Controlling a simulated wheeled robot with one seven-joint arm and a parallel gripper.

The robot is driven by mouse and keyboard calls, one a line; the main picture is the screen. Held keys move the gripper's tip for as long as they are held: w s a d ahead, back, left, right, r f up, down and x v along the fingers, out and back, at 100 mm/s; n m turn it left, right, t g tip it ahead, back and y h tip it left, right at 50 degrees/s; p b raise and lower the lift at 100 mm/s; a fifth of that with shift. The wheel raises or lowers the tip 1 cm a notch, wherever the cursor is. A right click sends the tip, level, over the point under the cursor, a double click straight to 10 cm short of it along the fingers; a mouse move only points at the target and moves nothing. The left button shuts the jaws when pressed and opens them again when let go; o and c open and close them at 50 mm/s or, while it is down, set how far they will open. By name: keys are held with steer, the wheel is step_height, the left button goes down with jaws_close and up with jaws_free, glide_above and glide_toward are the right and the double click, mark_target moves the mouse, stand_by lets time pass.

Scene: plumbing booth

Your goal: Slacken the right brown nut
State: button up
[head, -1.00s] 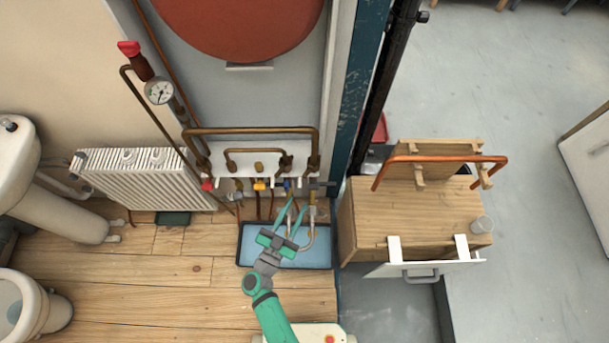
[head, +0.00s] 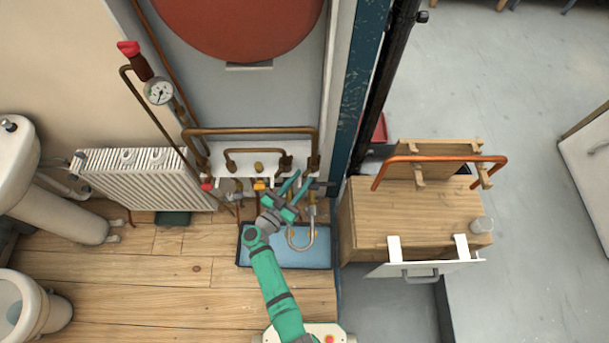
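Brown pipes run across a white panel (head: 262,150) on the wall, with brown fittings at their ends. The fitting at the right end (head: 314,163) of the outer pipe is the rightmost brown one. Which part is the right brown nut is too small to tell. My gripper (head: 303,177) is just below the panel's right half, close to the right fittings. Its two green fingers are apart and point up and right, with nothing clearly seen between them. The fingers and wrist hide some of the valves there.
A blue tray (head: 318,257) lies on the floor below, with a curved grey hose (head: 312,240) above it. A yellow valve (head: 259,185) and a red one (head: 207,186) are left of my gripper. A wooden cabinet (head: 365,215) stands to the right.

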steer(key=shift+x, duration=1.2)
steer(key=shift+c, duration=0.5)
jaws_close()
